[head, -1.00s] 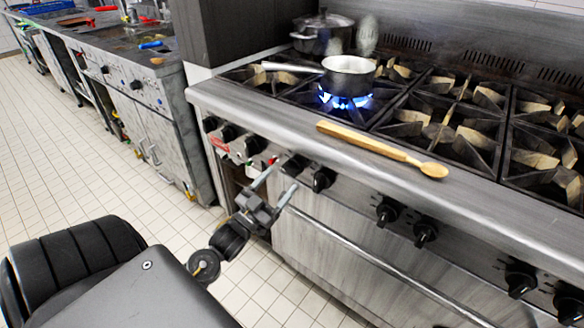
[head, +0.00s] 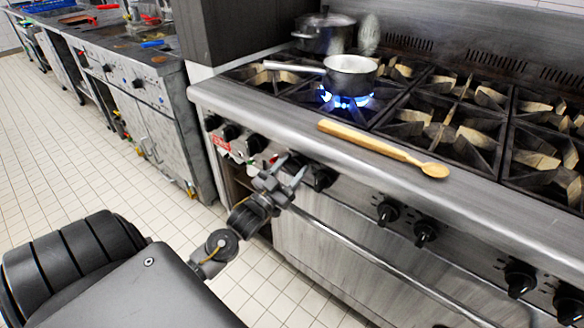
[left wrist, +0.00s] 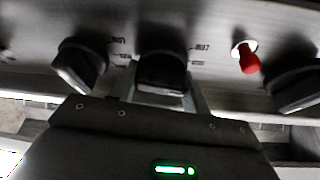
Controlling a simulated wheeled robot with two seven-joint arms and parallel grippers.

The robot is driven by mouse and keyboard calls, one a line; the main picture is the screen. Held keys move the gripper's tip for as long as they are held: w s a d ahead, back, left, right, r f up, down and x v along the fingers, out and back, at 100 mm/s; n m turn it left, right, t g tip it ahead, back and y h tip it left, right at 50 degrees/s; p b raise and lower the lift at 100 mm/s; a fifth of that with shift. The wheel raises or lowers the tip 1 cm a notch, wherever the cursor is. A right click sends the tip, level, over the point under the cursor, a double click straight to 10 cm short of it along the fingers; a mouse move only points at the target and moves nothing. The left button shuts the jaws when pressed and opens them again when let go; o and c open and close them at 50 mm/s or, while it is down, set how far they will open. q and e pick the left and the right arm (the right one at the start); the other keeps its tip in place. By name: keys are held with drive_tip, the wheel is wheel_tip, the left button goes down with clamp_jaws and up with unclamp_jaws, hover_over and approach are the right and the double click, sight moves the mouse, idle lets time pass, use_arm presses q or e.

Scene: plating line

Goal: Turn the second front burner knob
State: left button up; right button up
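A row of black knobs runs along the front panel of the stove. My left gripper (head: 292,166) is at the left part of this row, its two fingers spread and pointing at the panel. The black knob (left wrist: 162,73) in the middle of the left wrist view lies between the fingers, which show on both sides of it; contact cannot be made out. Another knob (head: 323,178) is just right of the gripper in the head view. In the left wrist view, neighbouring knobs are at the left (left wrist: 80,64) and right (left wrist: 297,88). My right gripper is not in view.
A pot (head: 350,75) sits over a lit blue flame (head: 345,101). A wooden spoon (head: 380,145) lies on the stove's front ledge. A red switch (left wrist: 248,60) is beside the middle knob. An oven handle (head: 370,262) runs below the knobs.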

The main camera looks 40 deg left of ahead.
use_arm(q)
drive_tip(key=shift+c, duration=1.1)
